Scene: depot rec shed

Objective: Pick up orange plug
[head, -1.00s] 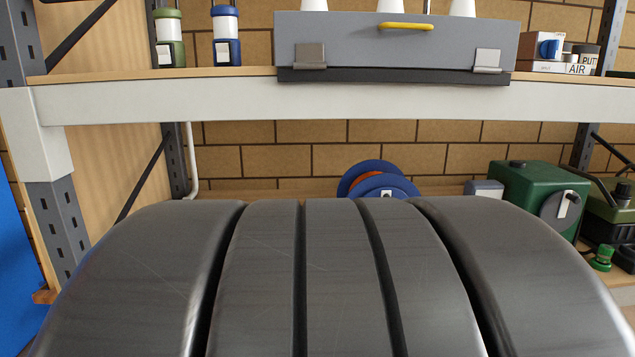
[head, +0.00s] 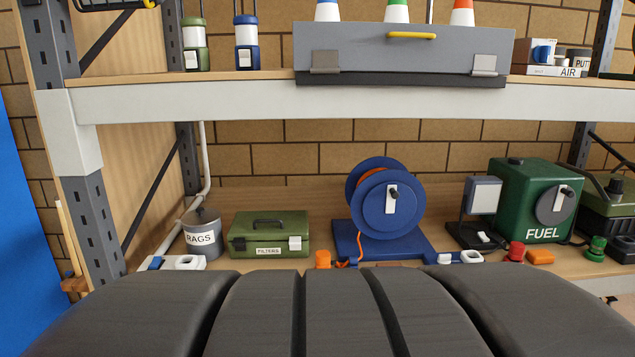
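An orange plug-like piece (head: 322,259) stands on the lower shelf, left of the blue cable reel (head: 388,205). Its lower part is close to the dark foreground shape. An orange cable runs down from the reel beside it; I cannot tell if they are joined. A second, flatter orange piece (head: 540,257) lies at the right, below the green fuel box. My gripper cannot be made out in the head view; a large dark grey ribbed shape, apparently mine, fills the bottom and hides the shelf's front.
On the lower shelf (head: 218,264) are a rags tin (head: 202,238), green filters box (head: 268,235), fuel box (head: 535,190), lamp (head: 483,198), red piece (head: 515,251) and green piece (head: 596,248). The upper shelf beam (head: 300,105) crosses above. A dark post (head: 90,215) stands left.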

